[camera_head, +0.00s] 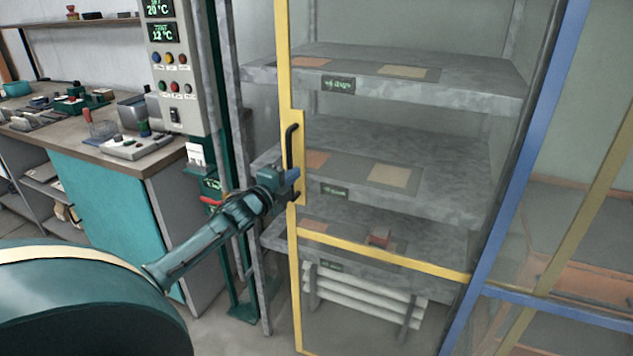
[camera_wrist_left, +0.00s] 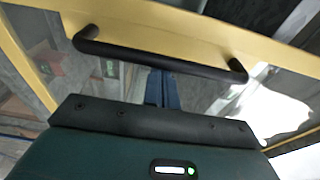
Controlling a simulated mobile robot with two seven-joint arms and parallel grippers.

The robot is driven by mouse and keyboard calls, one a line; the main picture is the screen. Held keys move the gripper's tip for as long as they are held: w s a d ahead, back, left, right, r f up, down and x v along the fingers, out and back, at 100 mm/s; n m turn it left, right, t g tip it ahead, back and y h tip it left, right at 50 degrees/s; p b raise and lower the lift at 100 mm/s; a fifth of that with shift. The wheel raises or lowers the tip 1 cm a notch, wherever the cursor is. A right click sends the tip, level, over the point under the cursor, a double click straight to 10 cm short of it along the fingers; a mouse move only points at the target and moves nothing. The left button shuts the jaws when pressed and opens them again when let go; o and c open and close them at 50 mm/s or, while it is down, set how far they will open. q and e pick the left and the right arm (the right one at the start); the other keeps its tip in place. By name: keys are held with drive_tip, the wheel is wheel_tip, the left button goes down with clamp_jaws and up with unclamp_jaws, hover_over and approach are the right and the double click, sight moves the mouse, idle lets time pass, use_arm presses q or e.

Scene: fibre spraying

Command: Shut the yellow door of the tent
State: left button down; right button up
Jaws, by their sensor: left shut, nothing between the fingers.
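The yellow door (camera_head: 284,80) of the tent has a clear panel and a black bar handle (camera_head: 289,150) on its left upright. Shelf ends show between this upright and the grey post to its left, so the door looks ajar. My left gripper (camera_head: 294,176) is shut and empty at the lower part of the handle. In the left wrist view the handle (camera_wrist_left: 160,60) crosses the yellow upright (camera_wrist_left: 250,45), and my blue fingers (camera_wrist_left: 161,80) reach up close to its bar. I cannot tell whether they touch it. My right gripper is out of view.
A blue post (camera_head: 520,170) is on the right. A control box (camera_head: 178,60) and a workbench (camera_head: 150,165) with several tools stand on the left.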

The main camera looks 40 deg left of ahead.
use_arm(q)
drive_tip(key=s+a+b, duration=0.4)
drive_tip(key=a, duration=1.2)
drive_tip(key=shift+a+b, duration=0.3)
drive_tip(key=shift+a, duration=0.05)
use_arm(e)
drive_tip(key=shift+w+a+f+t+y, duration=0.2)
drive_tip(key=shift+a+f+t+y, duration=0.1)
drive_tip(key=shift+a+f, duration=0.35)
use_arm(q)
drive_tip(key=shift+a+r, duration=0.1)
drive_tip(key=shift+r, duration=0.05)
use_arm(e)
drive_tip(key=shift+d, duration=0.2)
